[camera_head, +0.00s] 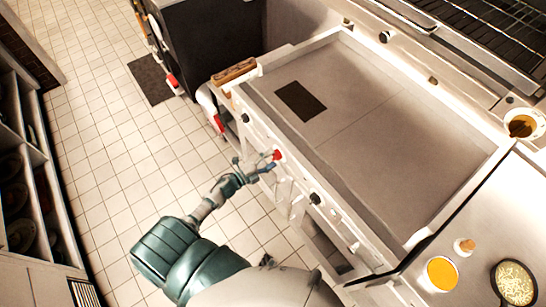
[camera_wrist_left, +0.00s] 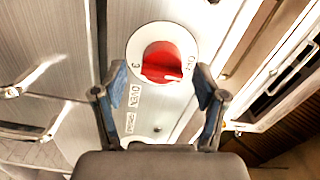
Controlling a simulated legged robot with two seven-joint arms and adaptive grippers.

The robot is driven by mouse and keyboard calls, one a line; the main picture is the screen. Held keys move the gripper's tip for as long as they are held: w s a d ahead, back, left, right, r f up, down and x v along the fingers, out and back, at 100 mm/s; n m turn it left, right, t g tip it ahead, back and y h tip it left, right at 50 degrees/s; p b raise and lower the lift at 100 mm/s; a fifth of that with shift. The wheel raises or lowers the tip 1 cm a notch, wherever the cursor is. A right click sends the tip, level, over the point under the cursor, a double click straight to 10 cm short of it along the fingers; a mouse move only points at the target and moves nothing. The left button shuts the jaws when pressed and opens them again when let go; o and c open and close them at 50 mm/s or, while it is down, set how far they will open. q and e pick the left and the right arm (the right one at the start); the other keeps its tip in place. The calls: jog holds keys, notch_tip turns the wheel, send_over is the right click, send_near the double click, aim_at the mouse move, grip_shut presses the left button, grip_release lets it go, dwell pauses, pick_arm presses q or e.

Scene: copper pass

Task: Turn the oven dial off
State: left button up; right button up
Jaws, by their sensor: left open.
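A red dial (camera_head: 277,155) sits on the front panel of the cooking unit in the head view. In the left wrist view the red dial (camera_wrist_left: 165,62) is a raised knob on a round white plate with dark markings. My left gripper (camera_head: 268,166) is just in front of the dial in the head view. In the wrist view my left gripper (camera_wrist_left: 161,88) is open, its blue-padded fingers apart, with the dial beyond and between their tips. I see no contact, and nothing is held. My right gripper is not in view.
Black knobs (camera_head: 315,198) sit along the same front panel. The flat griddle top (camera_head: 390,125) has a raised rim. A bowl (camera_head: 523,124), an orange-filled dish (camera_head: 441,273) and a pan (camera_head: 513,283) are at the right. The tiled floor (camera_head: 110,160) is largely clear, with shelves at the far left.

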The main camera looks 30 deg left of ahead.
pick_arm(q)
jog(key=v, duration=1)
jog(key=shift+a, duration=0.2)
jog(key=shift+f, duration=0.2)
jog(key=s+f+n+g+y, duration=0.2)
jog(key=s+f+n, duration=0.2)
jog(key=f, duration=0.5)
jog(key=s+f+n+g+y, duration=0.3)
jog(key=s+f+n, duration=0.1)
jog(key=f, duration=0.6)
jog(key=s+f+n+g+y, duration=0.2)
jog(key=s+f+n, duration=0.2)
jog(key=f, duration=0.5)
jog(key=s+d+f+n+g, duration=0.3)
jog(key=s+d+f+g, duration=0.1)
jog(key=s, duration=0.6)
jog(key=s+d+f+n+g, duration=0.2)
jog(key=s+d+f+g, duration=0.2)
jog(key=s+d+f, duration=0.3)
jog(key=s+f, duration=0.2)
jog(key=s, duration=0.2)
jog(key=shift+s+d+f+n+g, duration=0.15)
jog(key=shift+d+f+n+g, duration=0.15)
jog(key=shift+d+n, duration=0.1)
jog(key=shift+s+a, duration=0.1)
